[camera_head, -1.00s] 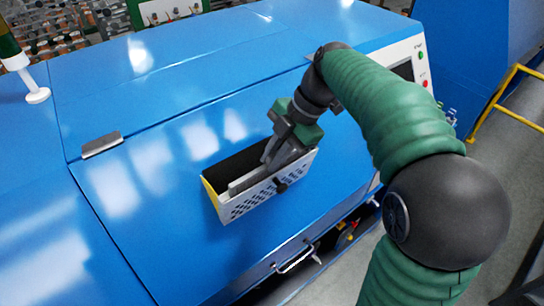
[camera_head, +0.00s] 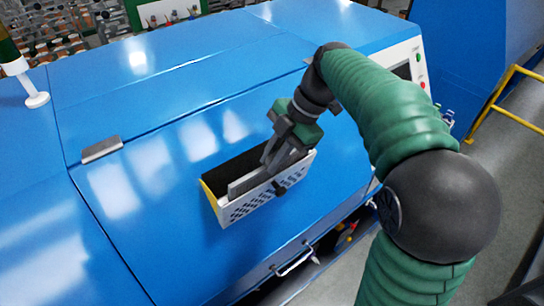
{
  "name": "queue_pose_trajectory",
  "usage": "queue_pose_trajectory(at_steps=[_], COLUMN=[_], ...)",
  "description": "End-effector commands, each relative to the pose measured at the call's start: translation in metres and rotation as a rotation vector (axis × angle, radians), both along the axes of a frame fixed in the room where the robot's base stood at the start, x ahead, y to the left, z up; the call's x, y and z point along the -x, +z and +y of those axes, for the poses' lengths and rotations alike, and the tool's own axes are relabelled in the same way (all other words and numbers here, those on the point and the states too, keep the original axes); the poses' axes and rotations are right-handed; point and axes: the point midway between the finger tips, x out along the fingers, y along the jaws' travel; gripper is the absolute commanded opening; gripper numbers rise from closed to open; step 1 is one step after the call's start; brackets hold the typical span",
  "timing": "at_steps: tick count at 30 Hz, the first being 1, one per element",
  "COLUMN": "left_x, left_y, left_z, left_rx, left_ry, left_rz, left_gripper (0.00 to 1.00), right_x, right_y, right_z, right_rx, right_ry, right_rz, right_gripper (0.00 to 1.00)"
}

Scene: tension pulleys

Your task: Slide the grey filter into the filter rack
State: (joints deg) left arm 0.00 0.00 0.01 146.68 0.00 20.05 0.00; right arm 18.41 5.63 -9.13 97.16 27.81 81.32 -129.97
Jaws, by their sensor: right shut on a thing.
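The filter rack (camera_head: 250,205) is an open-topped box with a white perforated front and a yellow left end, fixed on the sloping blue machine cover. The grey filter (camera_head: 242,186) shows as a thin grey strip inside the rack's opening, behind the perforated front. Its lower part is hidden by the rack. My right gripper (camera_head: 275,168) reaches down into the right part of the rack opening and is shut on the filter. Its fingertips are partly hidden. I cannot tell whether the filter touches the rack's bottom. My left gripper is not in view.
The blue machine cover (camera_head: 130,190) spreads around the rack, with a metal latch (camera_head: 102,149) at left and a handle (camera_head: 294,262) below. A yellow rail (camera_head: 492,108) is at far right.

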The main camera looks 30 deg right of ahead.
Motion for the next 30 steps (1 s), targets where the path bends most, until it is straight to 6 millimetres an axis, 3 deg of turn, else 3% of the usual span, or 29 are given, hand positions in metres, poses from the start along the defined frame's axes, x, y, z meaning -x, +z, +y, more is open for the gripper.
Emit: queue_pose_trajectory(at_steps=[20, 30], left_x=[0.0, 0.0], left_y=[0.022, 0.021], left_z=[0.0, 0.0], left_rx=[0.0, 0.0], left_ry=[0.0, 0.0], left_rz=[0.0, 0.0], left_gripper=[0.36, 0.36], right_x=[0.008, 0.009], right_y=[0.039, 0.039], right_z=[-0.001, -0.001], right_rx=[0.001, 0.001], right_ry=[-0.001, 0.0], right_rz=[-0.001, 0.0], right_gripper=[0.0, 0.0])
